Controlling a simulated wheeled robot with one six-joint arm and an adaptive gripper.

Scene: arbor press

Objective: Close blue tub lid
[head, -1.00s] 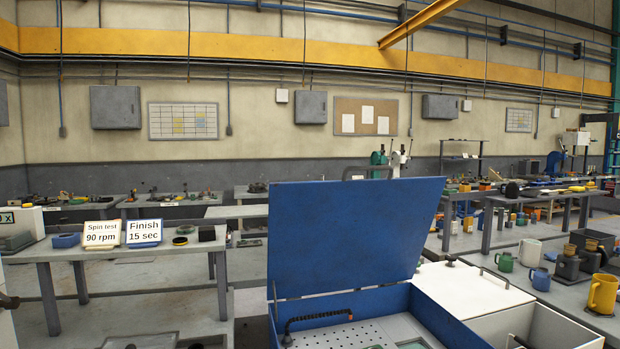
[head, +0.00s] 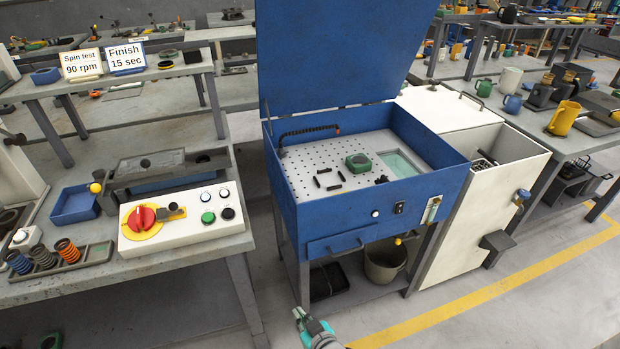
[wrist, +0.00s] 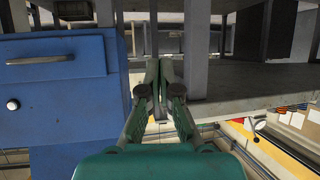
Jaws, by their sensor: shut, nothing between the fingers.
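The blue tub (head: 285,190) stands on legs in the middle of the head view. Its blue lid (head: 330,50) is up, tilted back slightly past upright on the rear edge; its top is cut off by the frame. Inside are a perforated plate, a green block (head: 359,163) and small dark parts. My gripper (head: 299,313) is low in front of the tub, below the drawer and apart from it. The wrist view, which looks upside down, shows my gripper (wrist: 159,65) shut and empty, with the tub's blue front (wrist: 85,95) to the left. The lid is not in the wrist view.
A white cabinet (head: 480,150) adjoins the tub on the right. A workbench (head: 140,266) with a control box (head: 180,222) stands on the left. A bucket (head: 385,262) is under the tub. Floor in front is clear.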

